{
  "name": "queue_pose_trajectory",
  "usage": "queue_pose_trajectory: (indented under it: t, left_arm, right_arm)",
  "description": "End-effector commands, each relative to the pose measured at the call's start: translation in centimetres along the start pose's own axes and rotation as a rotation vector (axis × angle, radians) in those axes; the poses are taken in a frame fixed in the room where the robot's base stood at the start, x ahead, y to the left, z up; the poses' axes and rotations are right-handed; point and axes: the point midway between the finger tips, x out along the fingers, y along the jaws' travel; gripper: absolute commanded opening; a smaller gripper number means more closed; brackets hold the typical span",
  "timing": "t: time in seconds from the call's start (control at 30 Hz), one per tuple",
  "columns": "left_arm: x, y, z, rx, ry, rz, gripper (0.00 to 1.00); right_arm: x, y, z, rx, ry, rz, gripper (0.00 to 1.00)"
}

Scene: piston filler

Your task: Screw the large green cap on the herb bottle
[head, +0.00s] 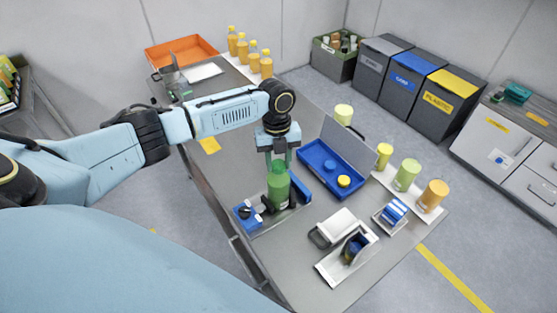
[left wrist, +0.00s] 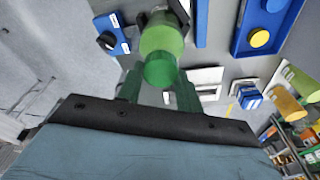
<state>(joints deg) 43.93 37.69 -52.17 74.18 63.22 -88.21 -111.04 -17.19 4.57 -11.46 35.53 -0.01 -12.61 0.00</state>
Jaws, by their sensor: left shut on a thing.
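The green herb bottle (head: 278,190) stands upright in the blue-and-grey fixture on the table. It also shows in the left wrist view (left wrist: 163,38). My left gripper (head: 279,163) points down over the top of the bottle. In the left wrist view the large green cap (left wrist: 160,70) is between my two fingers, and they are shut on it. The cap lines up with the bottle's top; whether its thread is engaged cannot be told. My right gripper is not in view.
A blue tray (head: 316,159) with a yellow cap (head: 344,181) lies to the right of the bottle. The fixture's blue base (head: 247,216) has a black knob. A white-and-grey item (head: 335,228) stands in front. Orange bottles (head: 242,48) line the far edge.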

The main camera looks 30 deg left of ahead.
Motion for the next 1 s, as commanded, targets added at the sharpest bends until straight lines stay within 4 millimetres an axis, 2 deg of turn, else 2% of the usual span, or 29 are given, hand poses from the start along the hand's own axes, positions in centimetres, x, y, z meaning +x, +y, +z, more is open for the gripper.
queue_pose_trajectory:
  t: [0.4, 0.67, 0.77, 0.8, 1.0]
  left_arm:
    - [0.2, 0.0, 0.0, 0.533, 0.001, 0.081, 0.04]
    - [0.1, 0.0, 0.0, 0.681, 0.002, 0.104, 0.04]
    - [0.1, 0.0, 0.0, 0.81, 0.002, 0.123, 0.04]
    - [0.1, 0.0, 0.0, 0.87, 0.003, 0.133, 0.0]
    - [0.1, 0.1, 0.0, 1.164, 0.003, 0.178, 0.0]
  right_arm:
    - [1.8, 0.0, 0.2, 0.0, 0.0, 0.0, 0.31]
    - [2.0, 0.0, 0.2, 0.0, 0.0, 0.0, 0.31]
    - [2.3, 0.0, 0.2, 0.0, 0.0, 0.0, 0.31]
    - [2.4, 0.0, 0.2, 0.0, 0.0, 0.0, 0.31]
    - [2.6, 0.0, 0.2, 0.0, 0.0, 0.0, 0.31]
